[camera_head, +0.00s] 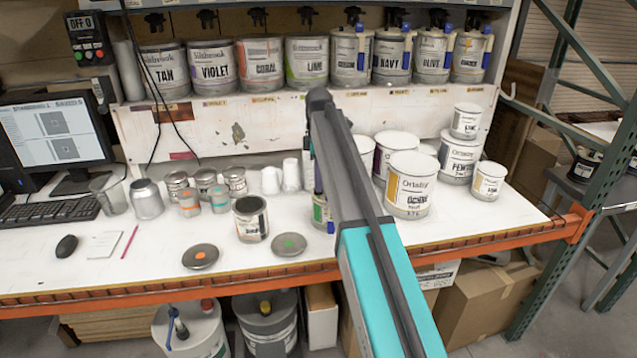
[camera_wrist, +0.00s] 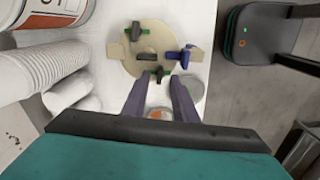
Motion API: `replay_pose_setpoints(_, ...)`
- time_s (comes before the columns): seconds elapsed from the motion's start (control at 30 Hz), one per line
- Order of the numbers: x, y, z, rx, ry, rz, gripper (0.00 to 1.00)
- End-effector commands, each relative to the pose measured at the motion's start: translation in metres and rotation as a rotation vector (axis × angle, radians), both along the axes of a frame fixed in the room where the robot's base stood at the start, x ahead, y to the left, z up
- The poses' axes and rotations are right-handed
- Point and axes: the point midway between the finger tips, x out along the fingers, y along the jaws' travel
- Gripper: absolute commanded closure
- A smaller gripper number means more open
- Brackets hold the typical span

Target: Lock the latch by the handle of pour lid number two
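In the wrist view, a beige pour lid (camera_wrist: 135,68) lies ahead of my gripper. It carries a blue handle (camera_wrist: 187,55) on its right, a green part (camera_wrist: 137,31) at its far side and dark parts near its middle. No number is readable on it, and I cannot tell whether a latch is locked. My gripper (camera_wrist: 158,80) is open, its two dark fingers apart near the lid's close edge; contact cannot be told.
The white bench (camera_head: 330,268) holds loose lids (camera_head: 201,257), small cans, and larger cans (camera_head: 411,185) right of my arm. Cans with blue-handled lids (camera_head: 433,53) stand on the shelf. The wrist view shows stacked white cups (camera_wrist: 70,95) at left.

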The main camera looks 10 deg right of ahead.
Motion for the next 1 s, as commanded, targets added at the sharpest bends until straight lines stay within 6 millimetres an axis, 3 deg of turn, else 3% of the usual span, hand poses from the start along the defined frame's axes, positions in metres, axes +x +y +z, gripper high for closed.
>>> replay_pose_setpoints(0.23, 0.0, 0.0, -0.019, 0.0, 0.0, 0.0, 0.74)
replay_pose_setpoints(0.63, 0.0, 0.0, -0.024, 0.0, -0.001, 0.0, 0.74)
replay_pose_setpoints(0.8, 0.0, 0.0, -0.024, 0.0, -0.001, 0.0, 1.0)
replay_pose_setpoints(1.0, 0.0, 0.0, -0.024, 0.0, -0.001, -0.001, 1.0)
